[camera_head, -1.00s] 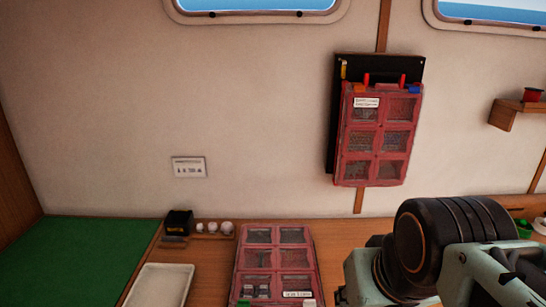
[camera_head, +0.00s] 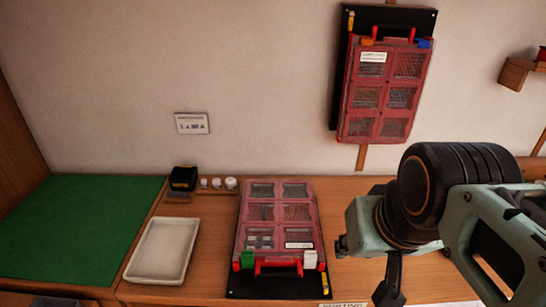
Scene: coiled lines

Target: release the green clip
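The green clip (camera_head: 247,259) sits at the front left corner of a red case (camera_head: 239,215) lying on the wooden counter. It looks seated against the case's front edge; whether it is latched is too small to tell. A white clip (camera_head: 310,259) sits at the front right corner, with a red handle (camera_head: 278,267) between the clips. My arm is at the right, apart from the case. A dark part that may belong to my gripper (camera_head: 389,282) hangs below the wrist. Its fingertips are not clearly shown, and nothing held is visible.
A similar red case (camera_head: 385,118) with orange and blue clips hangs on a black wall board. A white tray (camera_head: 133,262) and green mat (camera_head: 80,225) lie left. A black box (camera_head: 183,178) and small white items stand behind. A wooden shelf (camera_head: 514,76) is upper right.

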